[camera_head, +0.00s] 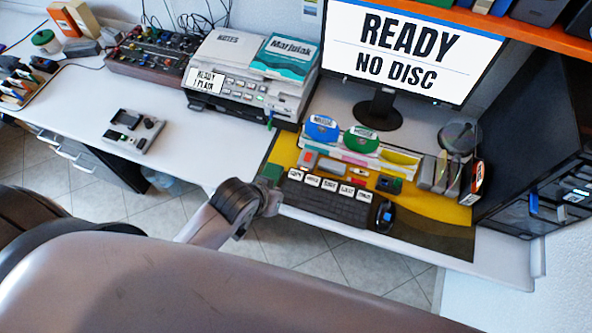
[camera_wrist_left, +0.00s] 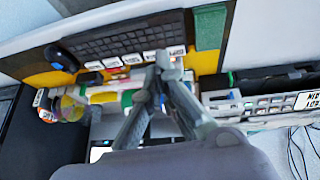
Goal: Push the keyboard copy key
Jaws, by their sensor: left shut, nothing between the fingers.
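A black keyboard (camera_head: 330,203) lies on the yellow desk mat, with a row of white labelled keys along its back edge. The copy key (camera_head: 295,175) is the leftmost of these. In the left wrist view, which is turned around, the copy key (camera_wrist_left: 177,51) is the rightmost label. My left gripper (camera_wrist_left: 163,60) is shut and empty, its fingertips showing close to the copy key in that view. I cannot tell whether they touch it. In the head view my left arm reaches to the keyboard's left end; its fingers are not clear there. My right gripper is not in view.
A green block (camera_head: 270,173) is left of the keyboard and a mouse (camera_head: 384,217) right of it. Behind stand a disc organizer (camera_head: 400,160) and a monitor (camera_head: 405,45) reading "READY NO DISC". A printer-like machine (camera_head: 245,85) is at the back left.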

